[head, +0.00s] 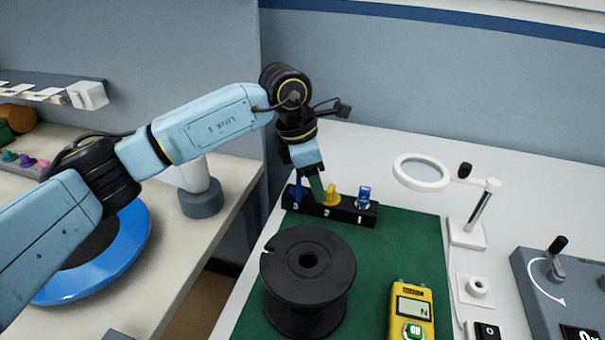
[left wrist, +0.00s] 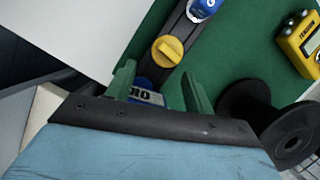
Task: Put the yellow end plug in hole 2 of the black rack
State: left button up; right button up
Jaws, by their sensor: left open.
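The black rack (head: 345,211) stands at the back left of the green mat, with labels 3, 2 and 1 from left to right. The yellow end plug (head: 333,193) stands at hole 2; in the left wrist view its round top with a raised grip (left wrist: 167,50) looks seated on the rack. My left gripper (head: 314,188) points down over the rack's left part. Its green fingers (left wrist: 160,92) are open and apart from the yellow plug. A blue piece with white lettering (left wrist: 146,95) shows between them, at hole 3. My right gripper is not in view.
A blue plug (head: 363,197) stands at hole 1. A black spool (head: 308,275) and a yellow meter (head: 411,312) are on the green mat (head: 400,245). A magnifier (head: 421,172) stands right of the mat. A gap separates this table from the left one.

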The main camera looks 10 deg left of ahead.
pick_arm(q)
jog(key=p+v, duration=0.4)
jog(key=v, duration=0.2)
jog(key=shift+r, duration=0.3)
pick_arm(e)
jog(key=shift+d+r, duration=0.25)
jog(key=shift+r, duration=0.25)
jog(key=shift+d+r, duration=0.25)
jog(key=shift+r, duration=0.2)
pick_arm(q)
jog(key=shift+s+a, duration=0.1)
jog(key=shift+s, duration=0.05)
